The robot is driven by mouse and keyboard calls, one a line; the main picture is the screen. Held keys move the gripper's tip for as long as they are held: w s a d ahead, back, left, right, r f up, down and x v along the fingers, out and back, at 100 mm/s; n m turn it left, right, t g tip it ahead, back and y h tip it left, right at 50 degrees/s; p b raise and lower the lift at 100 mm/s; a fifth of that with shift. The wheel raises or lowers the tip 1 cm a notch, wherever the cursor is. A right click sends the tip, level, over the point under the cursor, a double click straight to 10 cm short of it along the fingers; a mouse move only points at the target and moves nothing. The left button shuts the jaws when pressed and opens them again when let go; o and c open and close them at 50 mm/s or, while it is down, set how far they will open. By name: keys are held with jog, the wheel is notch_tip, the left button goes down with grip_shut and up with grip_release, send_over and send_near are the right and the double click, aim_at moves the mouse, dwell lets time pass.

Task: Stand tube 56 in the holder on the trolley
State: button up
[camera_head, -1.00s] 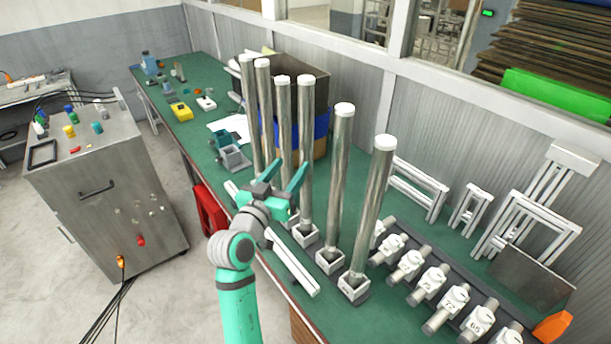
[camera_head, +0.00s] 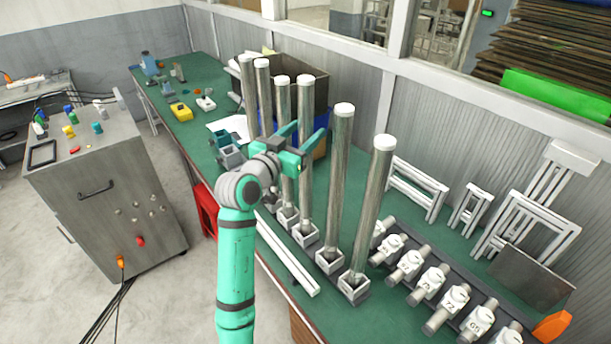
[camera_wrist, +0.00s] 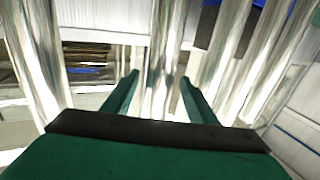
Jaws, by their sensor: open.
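Several tall shiny metal tubes with white caps stand upright in square pale bases along the green bench. No number 56 is legible on them. My gripper (camera_head: 309,130) is open at the upper half of one tube (camera_head: 305,104), in the middle of the row. In the wrist view a tube (camera_wrist: 162,80) stands between the two open fingers (camera_wrist: 160,82), with other tubes close on both sides. I cannot tell whether the fingers touch it. A grey metal cabinet (camera_head: 110,195), possibly the trolley, stands at the left with a black square frame (camera_head: 43,153) on top.
A rack of numbered white fittings (camera_head: 435,278) lies at the bench's right, near white frames (camera_head: 520,225). Pale bars (camera_head: 288,255) lie along the bench's front edge. A dark bin (camera_head: 300,80) stands behind the tubes.

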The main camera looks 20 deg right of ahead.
jog(key=shift+x, duration=2.25)
grip_shut()
